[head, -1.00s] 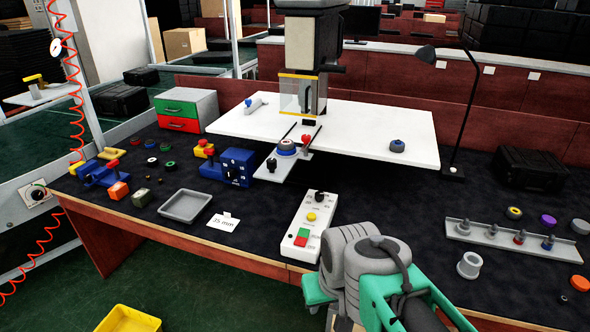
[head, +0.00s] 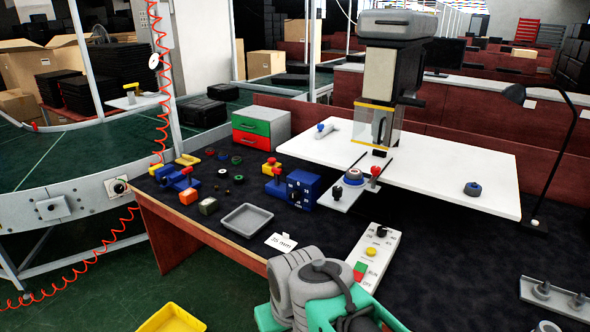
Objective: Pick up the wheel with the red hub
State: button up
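Several small round wheels or rings lie on the dark mat at the left of the bench. My arm's grey and green links show at the bottom centre. My gripper's fingers are not visible, and nothing held can be seen.
A grey tray (head: 246,219), a 35 mm card (head: 281,242) and a switch box (head: 372,256) lie along the front. A blue box (head: 303,189) and a press (head: 388,80) with a white table (head: 440,180) stand behind. A peg rack (head: 560,301) is cut off at right.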

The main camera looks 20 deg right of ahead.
aim_at(356, 176)
jog(key=u, duration=0.5)
jog(key=i, duration=1.5)
jog(key=z, duration=0.3)
